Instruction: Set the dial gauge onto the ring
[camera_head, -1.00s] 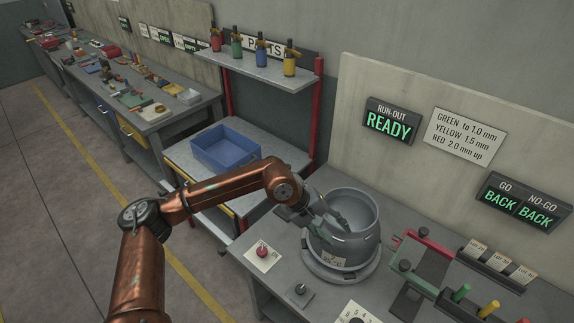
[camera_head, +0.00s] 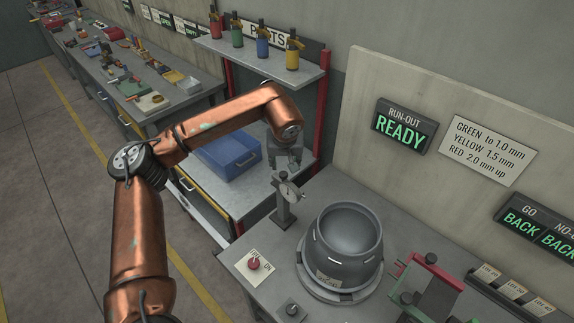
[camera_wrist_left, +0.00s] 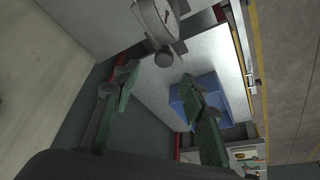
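My left gripper (camera_head: 287,166) is right above the gauge. In the left wrist view its two green fingers (camera_wrist_left: 160,76) are spread with nothing held; contact with the gauge cannot be told. The grey ring-shaped vessel (camera_head: 346,246), open at the top, sits on a round base to the right of the gauge.
A red knob on a white plate (camera_head: 253,264) and a small switch box (camera_head: 291,309) lie in front of the vessel. A red and green fixture (camera_head: 428,285) stands to its right. A blue bin (camera_head: 229,156) is on the lower bench behind. The run-out display (camera_head: 404,126) reads READY.

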